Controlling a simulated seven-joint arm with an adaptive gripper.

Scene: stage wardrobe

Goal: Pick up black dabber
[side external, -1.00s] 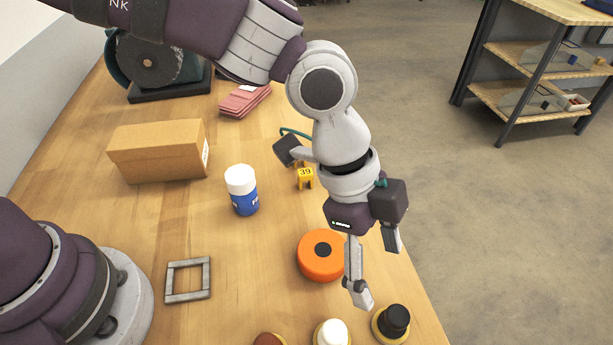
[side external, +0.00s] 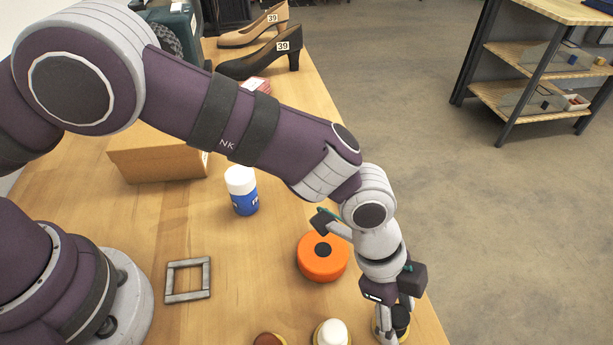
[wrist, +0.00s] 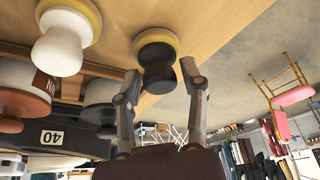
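The black dabber (wrist: 157,62) has a dark knob and a yellow rim. In the side view the black dabber (side external: 401,318) stands near the table's front right corner, partly hidden by my gripper. My gripper (wrist: 160,70) is open in the wrist view, with one fingertip on each side of the dark knob. A narrow gap seems to show at each side, but contact cannot be told for certain. In the side view my gripper (side external: 390,333) points down at the dabber.
A white-knobbed dabber (side external: 331,334) and a brown one (side external: 268,339) stand to the left. An orange round tin (side external: 322,258) sits behind. A blue and white bottle (side external: 242,190), a grey square frame (side external: 188,280) and a cardboard box (side external: 155,160) are farther left. The table edge is close on the right.

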